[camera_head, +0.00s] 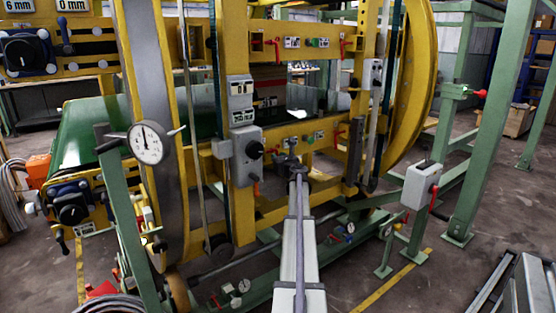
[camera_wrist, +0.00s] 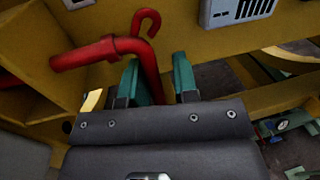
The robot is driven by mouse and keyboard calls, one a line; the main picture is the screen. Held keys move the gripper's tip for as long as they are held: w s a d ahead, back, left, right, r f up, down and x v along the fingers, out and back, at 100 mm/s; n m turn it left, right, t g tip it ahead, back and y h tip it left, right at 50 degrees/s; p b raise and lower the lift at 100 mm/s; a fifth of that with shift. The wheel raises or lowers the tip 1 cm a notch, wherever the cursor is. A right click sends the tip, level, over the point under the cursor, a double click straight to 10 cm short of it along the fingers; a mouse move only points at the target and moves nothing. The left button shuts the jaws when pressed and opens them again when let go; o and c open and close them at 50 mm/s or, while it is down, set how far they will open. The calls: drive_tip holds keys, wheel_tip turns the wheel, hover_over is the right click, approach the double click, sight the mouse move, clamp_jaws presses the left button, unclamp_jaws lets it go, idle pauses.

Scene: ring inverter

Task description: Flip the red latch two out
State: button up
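A red latch (camera_wrist: 88,54) shows in the wrist view, a thick horizontal bar with a collar, a bent lever and a hooked end. Its lever runs down between the two green fingertips of my gripper (camera_wrist: 157,75). The fingers stand apart, with a clear gap right of the lever; the left finger is close to it, and I cannot tell if they touch. The lever's lower end is hidden behind my gripper.
Other red latches sit at the upper left (camera_head: 277,46), upper right (camera_head: 341,47) and lower right (camera_head: 336,136) of the yellow frame. A yellow beam (camera_wrist: 230,70) lies close behind the fingers.

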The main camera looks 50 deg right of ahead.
drive_tip(key=v, duration=1)
drive_tip(key=shift+s+a, duration=0.15)
drive_tip(key=shift+s, duration=0.2)
